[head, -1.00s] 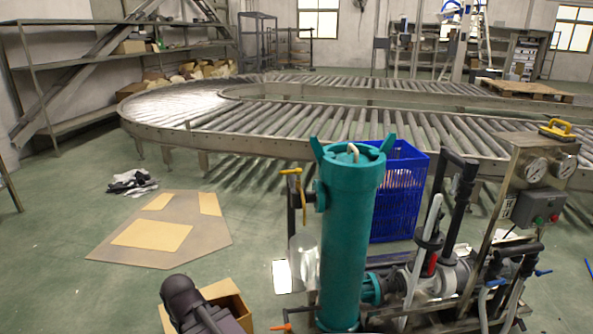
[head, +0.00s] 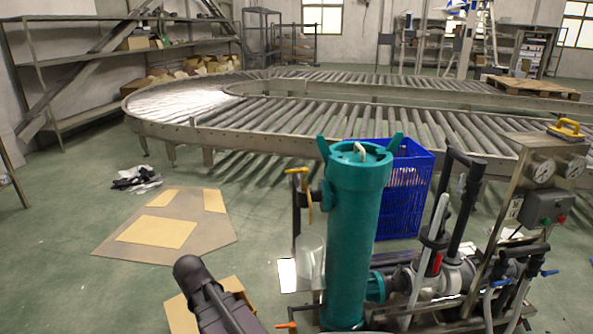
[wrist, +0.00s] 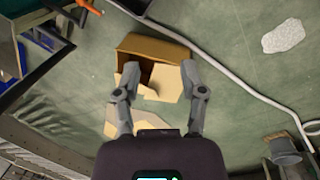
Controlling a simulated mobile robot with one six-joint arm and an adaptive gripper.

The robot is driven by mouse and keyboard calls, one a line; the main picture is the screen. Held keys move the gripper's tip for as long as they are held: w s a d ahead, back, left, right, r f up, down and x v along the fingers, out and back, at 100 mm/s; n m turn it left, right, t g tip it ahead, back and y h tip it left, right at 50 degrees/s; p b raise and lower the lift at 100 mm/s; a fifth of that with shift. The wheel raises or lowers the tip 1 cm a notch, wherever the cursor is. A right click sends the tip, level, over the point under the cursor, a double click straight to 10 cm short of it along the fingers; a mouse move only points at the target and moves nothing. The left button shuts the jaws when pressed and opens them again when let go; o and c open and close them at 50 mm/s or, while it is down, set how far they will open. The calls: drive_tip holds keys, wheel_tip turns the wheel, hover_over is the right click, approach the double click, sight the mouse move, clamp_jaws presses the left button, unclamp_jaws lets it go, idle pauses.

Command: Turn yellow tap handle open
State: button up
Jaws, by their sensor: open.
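A yellow tap handle (head: 309,205) hangs down beside the upper left side of a tall teal filter housing (head: 352,235). A yellow piece (head: 297,171) sits at the top of the dark pipe there. In the wrist view, my gripper (wrist: 158,82) is open and empty, with its two grey fingers spread above an open cardboard box (wrist: 150,47). No yellow handle shows in the wrist view. In the head view, my arm is at the bottom, left of and lower than the handle, and my fingers are not visible.
A blue crate (head: 405,195) stands behind the teal housing. Pipes and a gauge panel (head: 548,175) are to its right. An orange lever (head: 286,325) is low at its left. Flat cardboard (head: 165,225) lies on open green floor. A roller conveyor (head: 300,115) spans the back.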

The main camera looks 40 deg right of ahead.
drive_tip(key=w+d+r+n+g+h+p, duration=0.1)
drive_tip(key=w+d+r+n+h+p, duration=0.1)
drive_tip(key=w+d+r+h, duration=0.35)
drive_tip(key=n+g+h+p, duration=0.5)
drive_tip(key=n+g+h, duration=0.1)
drive_tip(key=g+h, duration=0.2)
approach(302, 171)
drive_tip(key=w+v, duration=0.1)
drive_tip(key=v, duration=0.4)
drive_tip(key=shift+s, duration=0.15)
drive_tip(key=shift+d, duration=0.15)
drive_tip(key=x, duration=1.3)
drive_tip(key=shift+s+d+f, duration=0.15)
drive_tip(key=shift+s+d, duration=0.05)
